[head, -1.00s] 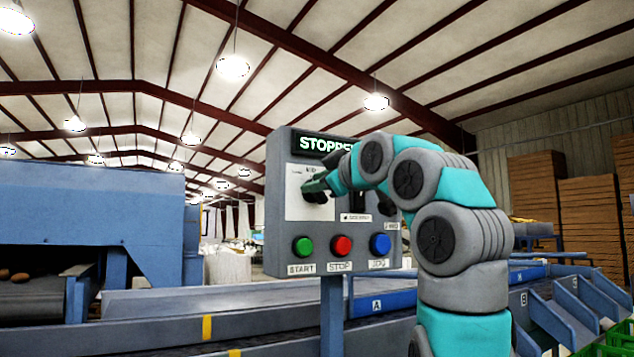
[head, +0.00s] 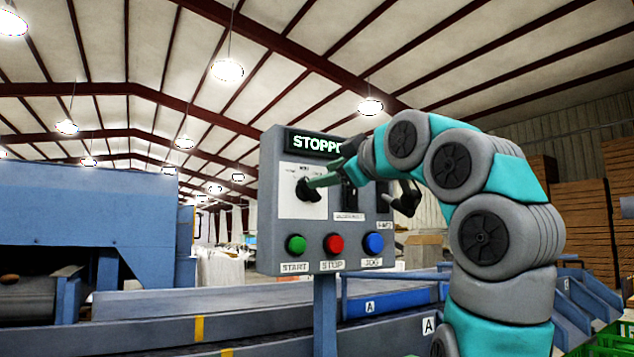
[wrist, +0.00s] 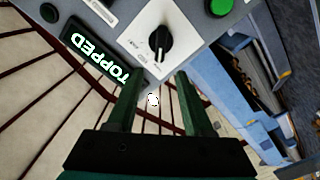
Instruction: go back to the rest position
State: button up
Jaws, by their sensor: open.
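My gripper (wrist: 158,105) is open and empty in the wrist view, its two green fingers apart and pointing toward the control panel. In the head view my gripper (head: 335,172) is in front of the grey control panel (head: 268,240), near its black selector knob (head: 306,192). The knob also shows in the wrist view (wrist: 160,42), beyond the fingertips and not between them. The panel display (head: 316,143) reads "STOPP", its right end hidden by my arm.
Green (head: 296,244), red (head: 333,243) and blue (head: 373,243) buttons sit low on the panel. Blue conveyors (head: 390,300) run below and behind it. A blue machine (head: 85,215) stands at left. Wooden crates (head: 585,215) are stacked at right.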

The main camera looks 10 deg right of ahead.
jog(key=shift+s+d, duration=0.2)
jog(key=shift+s, duration=0.25)
